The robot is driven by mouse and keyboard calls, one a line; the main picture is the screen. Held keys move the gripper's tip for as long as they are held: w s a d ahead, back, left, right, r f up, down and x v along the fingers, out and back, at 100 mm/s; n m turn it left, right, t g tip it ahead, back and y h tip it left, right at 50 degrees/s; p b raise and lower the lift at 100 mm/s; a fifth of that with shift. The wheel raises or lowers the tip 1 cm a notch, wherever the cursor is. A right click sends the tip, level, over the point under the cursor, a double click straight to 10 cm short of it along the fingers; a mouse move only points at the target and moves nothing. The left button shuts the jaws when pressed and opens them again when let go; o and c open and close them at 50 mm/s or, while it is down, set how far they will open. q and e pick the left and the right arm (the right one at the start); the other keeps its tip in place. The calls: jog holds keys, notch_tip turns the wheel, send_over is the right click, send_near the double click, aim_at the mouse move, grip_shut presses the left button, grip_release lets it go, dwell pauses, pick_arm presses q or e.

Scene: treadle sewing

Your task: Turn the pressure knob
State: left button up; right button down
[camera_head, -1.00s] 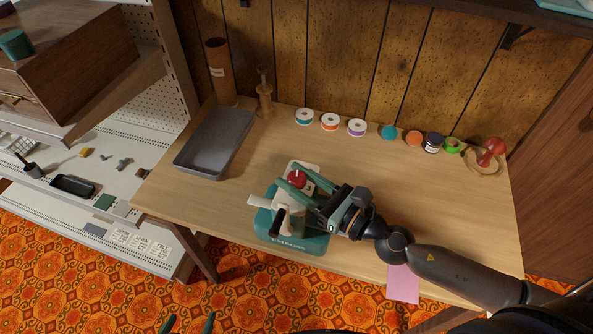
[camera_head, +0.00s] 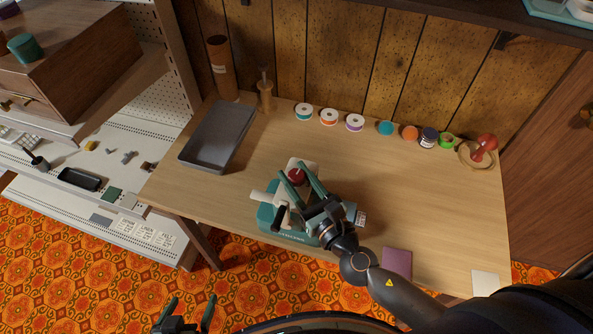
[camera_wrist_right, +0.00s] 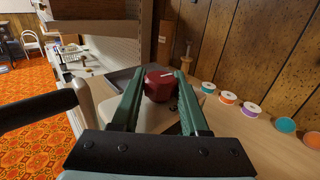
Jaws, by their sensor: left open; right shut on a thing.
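The red pressure knob (camera_head: 296,175) sits on top of the cream and teal sewing machine (camera_head: 283,222) near the table's front edge. It shows in the right wrist view as a faceted red knob (camera_wrist_right: 158,86) with a white mark on its top. My right gripper (camera_head: 297,172) has its green fingers on either side of the knob and is shut on it; the fingers also show in the right wrist view (camera_wrist_right: 157,82). My left gripper (camera_head: 184,312) is open and empty, low in the head view, over the floor in front of the table.
A grey tray (camera_head: 218,137) lies at the table's left. Several spools and small jars (camera_head: 356,122) line the back, with a red pincushion-like object (camera_head: 483,147) at right. A purple square (camera_head: 397,262) lies near the front edge. The middle right of the table is clear.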

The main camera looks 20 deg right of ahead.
jog(key=shift+m+h, duration=0.6)
jog(key=shift+h, duration=0.3)
jog(key=shift+r, duration=0.1)
jog(key=shift+c, duration=2.1)
grip_release()
jog(key=shift+s+a+f, duration=0.1)
jog(key=shift+f, duration=0.15)
